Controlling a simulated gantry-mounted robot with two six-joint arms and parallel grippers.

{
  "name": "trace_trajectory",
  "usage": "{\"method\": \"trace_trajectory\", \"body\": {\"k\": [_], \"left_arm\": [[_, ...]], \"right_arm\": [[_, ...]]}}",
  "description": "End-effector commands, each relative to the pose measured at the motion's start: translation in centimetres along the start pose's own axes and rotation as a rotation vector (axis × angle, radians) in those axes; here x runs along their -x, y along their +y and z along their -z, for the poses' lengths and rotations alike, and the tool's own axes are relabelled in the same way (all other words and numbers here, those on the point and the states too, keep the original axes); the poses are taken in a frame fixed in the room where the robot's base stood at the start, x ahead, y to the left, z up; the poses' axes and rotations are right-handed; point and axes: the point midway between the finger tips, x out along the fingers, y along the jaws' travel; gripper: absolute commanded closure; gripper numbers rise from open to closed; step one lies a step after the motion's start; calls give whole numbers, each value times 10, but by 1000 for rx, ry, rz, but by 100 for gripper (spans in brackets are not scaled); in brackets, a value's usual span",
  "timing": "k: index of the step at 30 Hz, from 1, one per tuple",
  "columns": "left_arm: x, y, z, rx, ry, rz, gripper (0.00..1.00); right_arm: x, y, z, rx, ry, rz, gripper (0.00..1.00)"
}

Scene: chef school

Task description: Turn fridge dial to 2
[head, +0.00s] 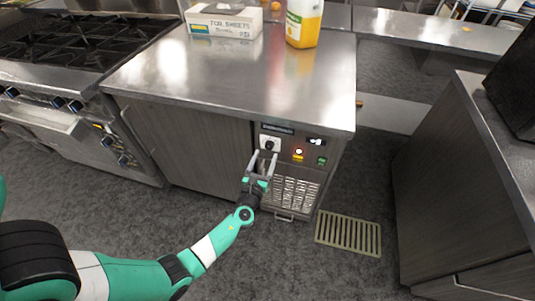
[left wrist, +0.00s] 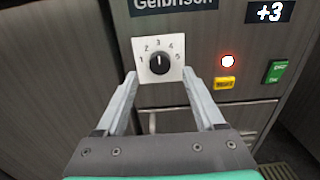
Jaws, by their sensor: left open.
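The fridge dial (left wrist: 160,66) is a black knob on a square white plate marked 1 to 5, on the fridge's dark control panel. Its mark seems to point up, near the 3. In the head view the dial (head: 268,145) sits high on the panel's left side. My left gripper (head: 263,158) is open just in front of and slightly below it. In the left wrist view the two fingers of my left gripper (left wrist: 160,78) stand either side of the dial plate, with the knob between them and no clear contact. My right gripper is in neither view.
A steel counter (head: 180,75) overhangs the panel. A vent grille (head: 296,192) lies below; a floor grate (head: 348,234) is at right.

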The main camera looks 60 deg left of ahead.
Motion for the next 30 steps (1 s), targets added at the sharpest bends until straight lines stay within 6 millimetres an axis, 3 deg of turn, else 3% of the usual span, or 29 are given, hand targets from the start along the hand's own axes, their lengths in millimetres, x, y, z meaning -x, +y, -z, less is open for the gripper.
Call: {"method": "trace_trajectory", "body": {"k": [3,6,16,27,30], "left_arm": [[-22,0,3,0,-2,-2,30],[-33,0,2,0,0,0,30],[-38,0,0,0,0,1,31],[-37,0,0,0,0,1,98],[-37,0,0,0,0,1,100]], "right_arm": [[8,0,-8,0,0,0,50],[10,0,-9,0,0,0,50],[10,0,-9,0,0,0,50],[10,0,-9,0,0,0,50],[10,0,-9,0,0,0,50]]}}
